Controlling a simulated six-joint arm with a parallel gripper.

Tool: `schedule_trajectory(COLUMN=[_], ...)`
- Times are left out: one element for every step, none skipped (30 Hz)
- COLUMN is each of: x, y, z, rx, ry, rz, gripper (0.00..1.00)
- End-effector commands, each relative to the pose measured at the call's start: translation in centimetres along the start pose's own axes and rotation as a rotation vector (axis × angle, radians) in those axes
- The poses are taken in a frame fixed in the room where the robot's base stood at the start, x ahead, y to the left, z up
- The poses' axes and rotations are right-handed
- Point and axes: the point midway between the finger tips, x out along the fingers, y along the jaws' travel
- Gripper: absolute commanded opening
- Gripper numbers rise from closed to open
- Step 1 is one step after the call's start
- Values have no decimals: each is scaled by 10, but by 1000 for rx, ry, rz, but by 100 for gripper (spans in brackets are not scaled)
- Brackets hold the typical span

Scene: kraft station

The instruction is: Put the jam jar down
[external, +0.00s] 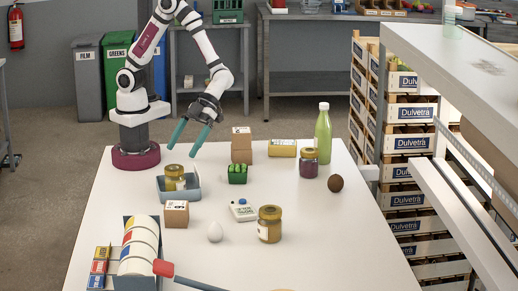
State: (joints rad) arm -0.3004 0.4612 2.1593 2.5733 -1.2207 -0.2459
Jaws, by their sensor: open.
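My gripper (182,165) has teal fingers spread apart and pointing down. It is empty, just above or beside a jar with a yellowish lid (175,172) that stands upright in a blue-grey tray (192,191). Whether a finger touches this jar cannot be told. A dark purple jar with a pale label (308,164) stands upright at the back right, in front of a green bottle. An amber jar with a gold lid (270,225) stands upright near the middle. The picture does not show which of the three is the jam jar.
Around the tray are a cardboard box (175,214), a green basket (237,174), a white egg (215,231) and a label device (243,210). A tape dispenser (139,247) is at the front left. The green bottle (323,136) is tall. The table's right front is clear.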

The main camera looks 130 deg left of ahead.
Motion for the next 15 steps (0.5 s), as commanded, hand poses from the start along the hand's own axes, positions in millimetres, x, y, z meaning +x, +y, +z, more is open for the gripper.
schedule_trajectory(x=[-12, -18, -24, -28, -31, -34, -36, -39, -44, -51, -62, -85, -107, -131, -162], y=[0, -1, -1, 0, 0, -1, -5, -13, -31, -49, -69, -95, -109, -117, -116], z=[0, 0, 0, 0, 0, 0, -1, -3, -7, -11, -15, -19, -20, -19, -13], rx=[-1, -1, 0, -1, -1, 2, 10, 25, 54, 78, 96, 101, 81, 41, -42], ry=[-3, -1, -1, -1, -1, -3, -10, -24, -57, -94, -145, -228, -299, -376, -478], rz=[-5, -4, -3, -3, -2, -8, -29, -70, -164, -263, -381, -557, -690, -811, -946], gripper=[100, 100, 100, 100, 100, 100, 100, 100, 100, 100, 100, 100, 100, 100, 100])
